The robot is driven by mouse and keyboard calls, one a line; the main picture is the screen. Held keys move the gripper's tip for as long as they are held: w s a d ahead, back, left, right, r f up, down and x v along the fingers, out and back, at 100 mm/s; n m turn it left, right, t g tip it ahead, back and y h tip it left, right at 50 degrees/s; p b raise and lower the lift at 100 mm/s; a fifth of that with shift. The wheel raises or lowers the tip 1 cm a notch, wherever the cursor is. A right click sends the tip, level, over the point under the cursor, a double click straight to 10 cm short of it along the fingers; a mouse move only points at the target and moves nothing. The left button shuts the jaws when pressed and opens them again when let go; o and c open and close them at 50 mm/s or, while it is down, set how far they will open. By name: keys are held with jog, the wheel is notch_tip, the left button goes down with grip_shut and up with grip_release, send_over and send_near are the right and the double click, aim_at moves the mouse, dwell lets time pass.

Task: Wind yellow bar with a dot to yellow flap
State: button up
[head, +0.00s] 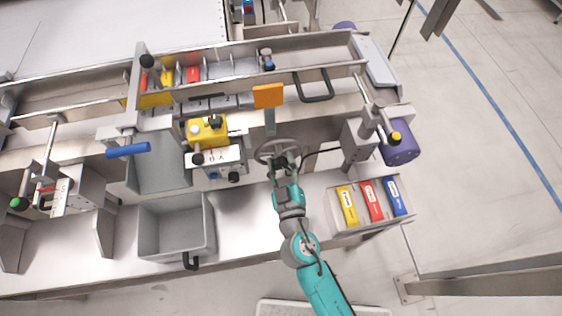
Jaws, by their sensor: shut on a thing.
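My gripper (284,164) is at a grey handwheel (262,147) near the middle of the machine's front and is shut on its near rim. The fingertips are small and partly hidden by my wrist. An orange-yellow flap (268,95) stands upright just behind the handwheel, above a grey stem. Yellow pieces (157,99) lie in the channel at the back left, beside red and grey ones. I cannot make out a dot on any of them, so I cannot tell which is the yellow bar.
A yellow block (207,137) with black knobs sits left of the handwheel. An open grey bin (176,228) stands at the front left. A tray (368,229) holds yellow, red and blue boxes at the right. A purple motor (400,150) and a black handle (314,88) are nearby.

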jog(key=shift+f+m, duration=0.1)
jog(key=shift+m, duration=2.2)
jog(key=o, duration=1.1)
jog(key=shift+o, duration=0.2)
jog(key=v, duration=1.2)
